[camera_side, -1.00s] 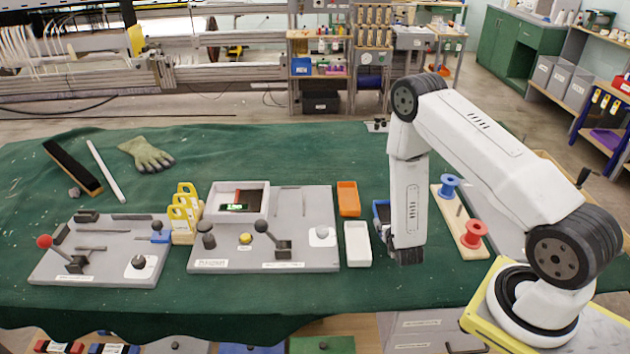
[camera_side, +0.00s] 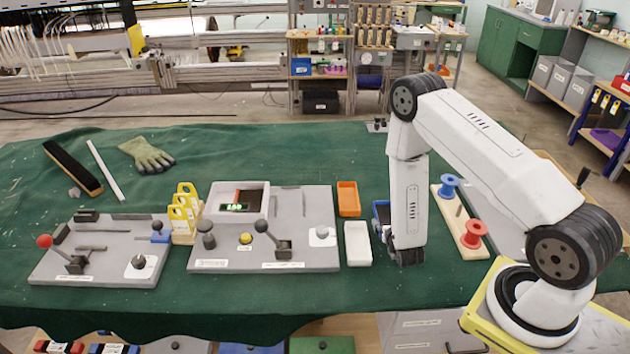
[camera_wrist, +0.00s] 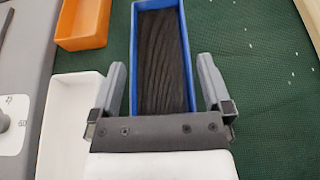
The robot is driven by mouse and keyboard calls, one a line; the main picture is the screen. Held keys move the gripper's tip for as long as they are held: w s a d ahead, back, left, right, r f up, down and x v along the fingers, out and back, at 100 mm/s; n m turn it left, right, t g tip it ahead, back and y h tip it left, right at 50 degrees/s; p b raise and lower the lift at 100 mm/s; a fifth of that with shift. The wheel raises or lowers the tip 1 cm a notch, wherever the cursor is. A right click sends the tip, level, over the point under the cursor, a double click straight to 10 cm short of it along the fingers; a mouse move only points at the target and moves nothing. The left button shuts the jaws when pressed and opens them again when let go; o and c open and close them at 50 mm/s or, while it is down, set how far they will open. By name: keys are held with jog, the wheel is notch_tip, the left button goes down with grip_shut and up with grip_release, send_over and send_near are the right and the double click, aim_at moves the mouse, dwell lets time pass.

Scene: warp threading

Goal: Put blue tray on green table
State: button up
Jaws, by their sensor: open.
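The blue tray (camera_wrist: 190,40) has a dark, wood-grained inside and lies on the green table (camera_wrist: 260,65). In the side view only the left edge of the blue tray (camera_side: 377,211) shows; my arm hides the rest. My gripper (camera_wrist: 170,110) is open, with its two grey fingers on either side of the near part of the tray. In the side view my gripper (camera_side: 407,258) points down close to the green table (camera_side: 310,310), at the near end of the tray. Whether the fingers touch the tray cannot be told.
An orange tray (camera_side: 348,198) and a white tray (camera_side: 357,244) lie left of the blue tray. A wooden board with a blue spool (camera_side: 449,187) and a red spool (camera_side: 473,233) is to the right. A grey control panel (camera_side: 310,225) stands further left. The table's front strip is clear.

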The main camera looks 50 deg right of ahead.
jog(key=v, duration=1.1)
jog(key=shift+s+a, duration=0.2)
jog(key=shift+a, duration=0.05)
jog(key=shift+d+r, duration=0.1)
jog(key=shift+d+r+m+g+h, duration=0.3)
jog(key=shift+d+r+m+h, duration=0.1)
jog(key=shift+d+r+h, duration=0.1)
jog(key=s+d+r+m+g, duration=0.1)
jog(key=s+r+m+g, duration=0.65)
jog(key=m+g, duration=0.55)
jog(key=w+a+r+m+t+y, duration=0.3)
jog(key=w+a+m+y, duration=0.1)
jog(key=a+m+y, duration=0.1)
jog(key=w+a+r+m+t+y, duration=0.3)
jog(key=w+a+r+m+y, duration=0.1)
jog(key=a+m, duration=0.4)
jog(key=shift+a+t+y, duration=0.2)
jog(key=shift+t+y, duration=0.2)
jog(key=shift+y, duration=0.3)
